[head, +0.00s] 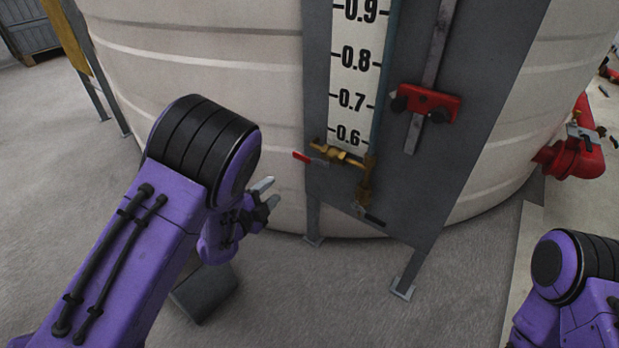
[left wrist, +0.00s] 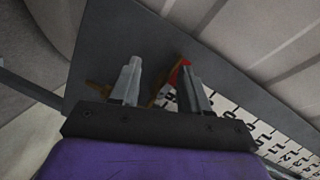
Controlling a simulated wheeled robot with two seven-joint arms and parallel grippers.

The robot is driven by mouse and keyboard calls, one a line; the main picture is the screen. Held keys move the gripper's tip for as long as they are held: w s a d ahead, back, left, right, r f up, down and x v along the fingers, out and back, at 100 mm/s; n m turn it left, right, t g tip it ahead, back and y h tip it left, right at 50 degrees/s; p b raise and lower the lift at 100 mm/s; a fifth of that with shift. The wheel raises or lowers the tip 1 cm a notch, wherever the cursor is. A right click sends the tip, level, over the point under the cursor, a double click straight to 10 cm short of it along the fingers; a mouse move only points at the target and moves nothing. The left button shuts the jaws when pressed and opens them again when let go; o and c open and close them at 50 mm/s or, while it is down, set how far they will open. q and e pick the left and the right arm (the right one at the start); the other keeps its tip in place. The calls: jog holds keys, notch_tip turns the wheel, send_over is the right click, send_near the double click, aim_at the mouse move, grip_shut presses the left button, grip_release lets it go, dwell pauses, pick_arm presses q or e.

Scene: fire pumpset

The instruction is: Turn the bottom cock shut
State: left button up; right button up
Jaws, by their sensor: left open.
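The brass bottom cock (head: 345,156) sits at the foot of the level gauge, just under the 0.6 mark. Its red lever (head: 303,157) points left, roughly level. A brass drain piece with a black lever (head: 374,219) hangs below it. My left gripper (head: 268,193) is open and empty, left of and a little below the red lever, apart from it. In the left wrist view, my left gripper's two fingers (left wrist: 159,70) are spread; the red lever (left wrist: 179,72) shows partly behind the right finger. My right gripper is out of view.
The grey gauge board (head: 455,110) stands on legs before the large white tank (head: 220,55). A red slider block (head: 427,102) sits to the right of the scale. Red pipework (head: 578,155) is at the far right.

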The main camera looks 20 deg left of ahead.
aim_at(300, 158)
pick_arm(q)
jog(key=w+d+r+m+h, duration=0.1)
jog(key=w+d, duration=0.1)
jog(key=w, duration=0.2)
jog(key=w+d+r+m+h+b, duration=0.1)
jog(key=w+d+r+m, duration=0.1)
jog(key=w, duration=0.2)
jog(key=w+d+r+m+t+b, duration=0.1)
jog(key=w+d+m, duration=0.1)
jog(key=w, duration=0.2)
jog(key=shift+w+r+h, duration=0.25)
jog(key=shift+w+h, duration=0.05)
jog(key=shift+h, duration=0.1)
grip_shut()
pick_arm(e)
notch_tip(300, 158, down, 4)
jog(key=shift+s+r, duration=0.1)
